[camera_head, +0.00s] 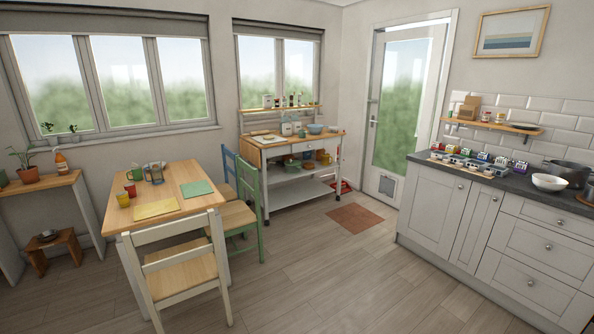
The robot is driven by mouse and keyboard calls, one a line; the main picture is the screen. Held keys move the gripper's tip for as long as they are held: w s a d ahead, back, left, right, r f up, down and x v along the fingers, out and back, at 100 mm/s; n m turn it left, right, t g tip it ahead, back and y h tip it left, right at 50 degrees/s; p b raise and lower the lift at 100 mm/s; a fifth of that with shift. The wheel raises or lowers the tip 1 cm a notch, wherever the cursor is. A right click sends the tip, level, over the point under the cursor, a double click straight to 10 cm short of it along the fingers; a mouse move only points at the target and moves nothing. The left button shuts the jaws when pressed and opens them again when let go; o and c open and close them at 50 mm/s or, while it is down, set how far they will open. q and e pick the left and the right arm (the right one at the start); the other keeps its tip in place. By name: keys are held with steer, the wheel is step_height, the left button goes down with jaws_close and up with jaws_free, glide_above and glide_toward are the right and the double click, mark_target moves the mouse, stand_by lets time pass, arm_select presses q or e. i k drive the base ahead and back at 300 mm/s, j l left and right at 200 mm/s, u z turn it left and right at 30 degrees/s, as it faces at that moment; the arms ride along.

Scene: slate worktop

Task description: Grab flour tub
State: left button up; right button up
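I cannot make out a labelled flour tub at this distance. Small pale containers (287,129) stand on the wooden-topped kitchen cart (262,141) under the far window, but I cannot tell whether one is the flour tub. A row of small coloured, pale-labelled items (483,157) stands at the left end of the dark slate worktop (518,183) on the right; their labels are too small to read. Neither of my grippers shows in the head view.
A white bowl (549,182) and a dark pot (567,172) stand on the worktop. A wooden dining table (185,181) with a white chair (180,268) and a green chair (239,215) stands at left. The floor (340,275) between table and cabinets is mostly clear; a brown mat (355,218) lies there.

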mark_target(296, 126)
steer(key=i, duration=4.55)
steer(key=i+u, duration=0.1)
steer(key=i, duration=0.1)
